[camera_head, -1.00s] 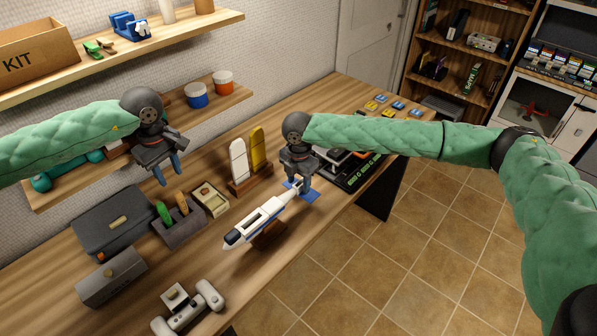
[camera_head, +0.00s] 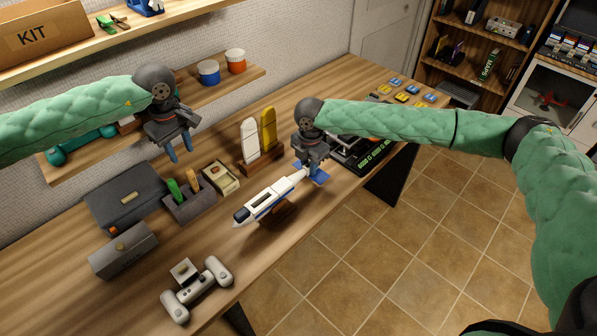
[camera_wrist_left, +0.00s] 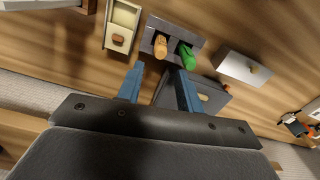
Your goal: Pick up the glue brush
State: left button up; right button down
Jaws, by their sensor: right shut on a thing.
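A dark holder (camera_head: 190,208) on the bench has a green-handled tool (camera_head: 174,190) and an orange-tan-handled tool (camera_head: 193,180) standing in it. I cannot tell for sure which one is the glue brush. In the left wrist view the orange handle (camera_wrist_left: 160,46) and the green handle (camera_wrist_left: 186,56) lie just beyond my fingertips. My left gripper (camera_head: 180,150) is open and empty, above and behind the holder. My right gripper (camera_head: 312,168) is shut on the tail end of a white and blue model rocket (camera_head: 268,198); its fingertips are partly hidden.
An open small box (camera_head: 221,178) stands right of the holder, a dark case (camera_head: 125,193) and a grey box (camera_head: 123,250) to its left. White and yellow fin shapes (camera_head: 268,130) stand in a wooden rack. A white controller-like device (camera_head: 197,290) lies near the front edge. A shelf (camera_head: 225,82) hangs behind.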

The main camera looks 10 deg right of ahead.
aim_at(188, 169)
pick_arm(q)
jog(key=shift+o, duration=1.2)
jog(key=shift+s+f, duration=0.15)
jog(key=shift+f, duration=0.15)
notch_tip(188, 169, down, 9)
jog(key=m+t, duration=0.1)
jog(key=m, duration=0.2)
jog(key=shift+f+m+y, duration=0.15)
jog(key=shift+m+y, duration=0.15)
jog(key=shift+m, duration=0.1)
grip_shut()
